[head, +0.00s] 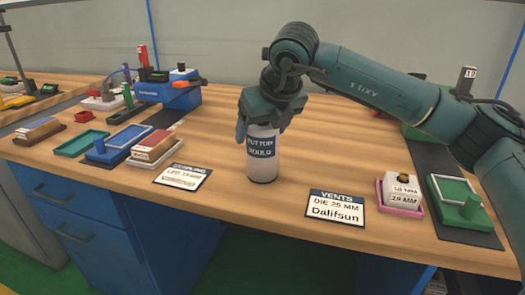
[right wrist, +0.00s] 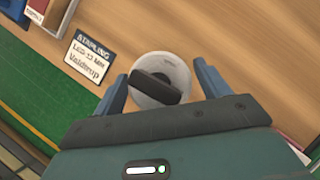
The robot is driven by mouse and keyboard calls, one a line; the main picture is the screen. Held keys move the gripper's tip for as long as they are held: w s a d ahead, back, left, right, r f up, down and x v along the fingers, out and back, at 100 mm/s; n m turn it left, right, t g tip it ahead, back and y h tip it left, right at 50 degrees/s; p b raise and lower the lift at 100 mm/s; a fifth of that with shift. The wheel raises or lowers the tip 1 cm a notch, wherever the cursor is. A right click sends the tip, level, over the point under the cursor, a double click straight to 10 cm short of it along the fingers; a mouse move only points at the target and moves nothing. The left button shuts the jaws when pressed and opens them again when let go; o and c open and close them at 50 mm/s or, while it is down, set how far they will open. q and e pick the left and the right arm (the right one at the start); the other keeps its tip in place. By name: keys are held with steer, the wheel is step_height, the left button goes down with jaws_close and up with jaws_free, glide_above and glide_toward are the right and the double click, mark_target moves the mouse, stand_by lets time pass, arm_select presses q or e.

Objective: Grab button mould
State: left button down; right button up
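The button mould (head: 262,160) is a white upright cylinder with a dark blue label, standing on the wooden workbench. Its round pale top (right wrist: 172,68) with a dark bar-shaped handle shows in the right wrist view. My right gripper (head: 258,124) is over the mould from above and hides its top in the head view. In the right wrist view the blue fingers of my right gripper (right wrist: 160,78) are apart, one on each side of the mould's top, with small gaps visible. My left gripper is not in view.
Trays and blocks, including a green tray (head: 82,143), fill the left side. A pink tray (head: 402,210) stands at the right. The bench's front edge (head: 230,212) is close.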

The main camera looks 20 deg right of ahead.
jaws_close()
steer(key=shift+r, duration=0.1)
stand_by(0.6)
